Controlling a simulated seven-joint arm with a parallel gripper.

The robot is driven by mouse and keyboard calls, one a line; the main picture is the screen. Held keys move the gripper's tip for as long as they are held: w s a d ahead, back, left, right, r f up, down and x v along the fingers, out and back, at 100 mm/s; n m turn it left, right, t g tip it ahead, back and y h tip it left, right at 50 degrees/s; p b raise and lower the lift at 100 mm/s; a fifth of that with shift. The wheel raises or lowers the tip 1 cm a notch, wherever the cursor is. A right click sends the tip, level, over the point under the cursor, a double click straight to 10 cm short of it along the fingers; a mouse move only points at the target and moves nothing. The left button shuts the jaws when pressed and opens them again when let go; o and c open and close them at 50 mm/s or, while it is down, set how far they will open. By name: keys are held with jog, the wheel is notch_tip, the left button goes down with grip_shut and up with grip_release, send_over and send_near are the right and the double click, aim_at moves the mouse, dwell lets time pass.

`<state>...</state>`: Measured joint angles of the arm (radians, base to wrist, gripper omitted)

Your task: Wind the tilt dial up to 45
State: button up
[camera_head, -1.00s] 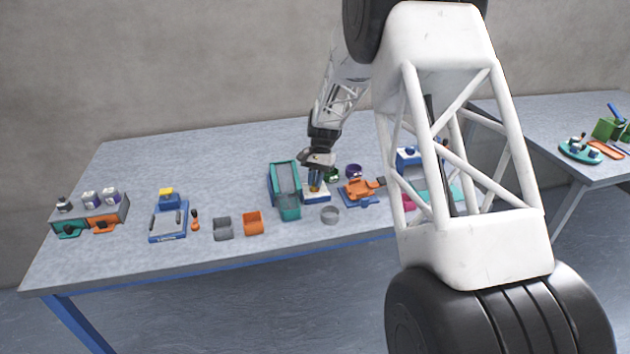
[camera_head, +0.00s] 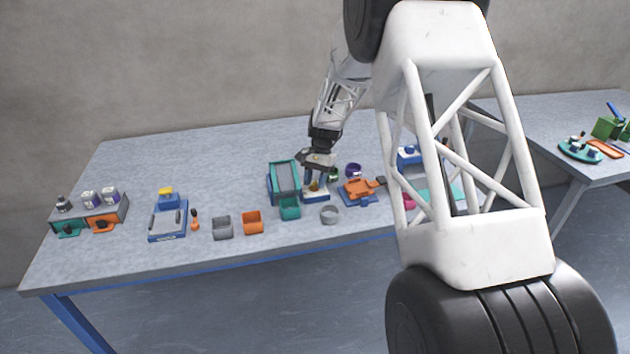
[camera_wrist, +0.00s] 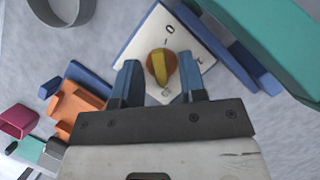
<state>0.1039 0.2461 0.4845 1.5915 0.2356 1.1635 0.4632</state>
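The tilt dial (camera_wrist: 162,68) is a round orange knob with a raised yellow bar, on a white plate (camera_wrist: 143,47) with a blue edge. A mark like a 0 shows on the plate; the other marks are too small or hidden to read. My gripper (camera_wrist: 158,63) is open, its two blue fingers on either side of the knob with a gap to each. In the head view my gripper (camera_head: 316,186) is low over the dial's white plate (camera_head: 317,196). A teal trough (camera_head: 285,178) stands just left of the dial, with a teal cup (camera_head: 289,209) at its near end.
An orange cup (camera_head: 252,222) and grey cup (camera_head: 222,228) lie left. The back of the table (camera_head: 215,150) is clear.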

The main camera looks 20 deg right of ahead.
jog(key=shift+r, duration=0.15)
jog(key=v, duration=0.7)
jog(key=shift+r, duration=0.25)
jog(key=shift+w+d+r, duration=0.1)
jog(key=shift+w, duration=0.05)
dwell(0.5)
jog(key=shift+x, duration=3.95)
grip_shut()
